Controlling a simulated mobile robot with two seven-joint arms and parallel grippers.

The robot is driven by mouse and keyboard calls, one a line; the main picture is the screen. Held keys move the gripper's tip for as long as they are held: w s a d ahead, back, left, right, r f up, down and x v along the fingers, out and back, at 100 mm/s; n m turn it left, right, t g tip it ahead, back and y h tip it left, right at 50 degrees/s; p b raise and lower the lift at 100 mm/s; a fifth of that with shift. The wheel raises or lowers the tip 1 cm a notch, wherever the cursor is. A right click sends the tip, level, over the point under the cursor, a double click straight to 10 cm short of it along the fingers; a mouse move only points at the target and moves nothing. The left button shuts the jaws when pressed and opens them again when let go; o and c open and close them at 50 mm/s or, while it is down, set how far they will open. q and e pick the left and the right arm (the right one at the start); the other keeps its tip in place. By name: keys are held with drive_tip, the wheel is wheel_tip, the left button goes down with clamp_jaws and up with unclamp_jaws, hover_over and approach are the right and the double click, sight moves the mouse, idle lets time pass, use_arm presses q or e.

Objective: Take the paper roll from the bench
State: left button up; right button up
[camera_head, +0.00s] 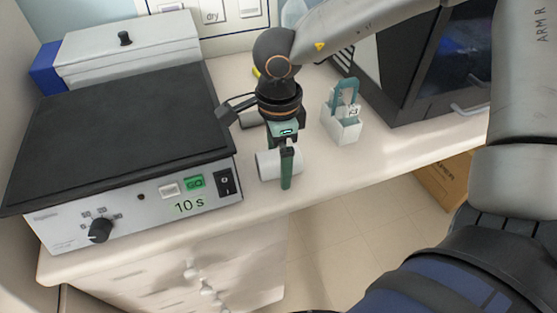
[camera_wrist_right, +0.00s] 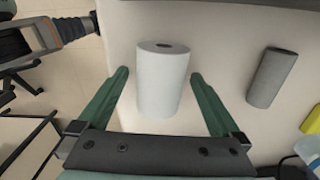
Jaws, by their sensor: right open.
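In the right wrist view the paper roll (camera_wrist_right: 162,85) sits between the green fingers, with clear gaps on both sides. My right gripper (camera_head: 287,168) is open and points down at the roll; in the head view one finger covers part of it. The right gripper (camera_wrist_right: 159,74) holds nothing. My left gripper is not seen in either view.
A white holder with a teal handle (camera_head: 341,124) stands to the right, near a dark-fronted appliance (camera_head: 420,75). A grey cylinder (camera_wrist_right: 272,77) lies beside the roll.

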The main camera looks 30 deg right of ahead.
drive_tip(key=c, duration=1.5)
drive_tip(key=shift+r, duration=0.15)
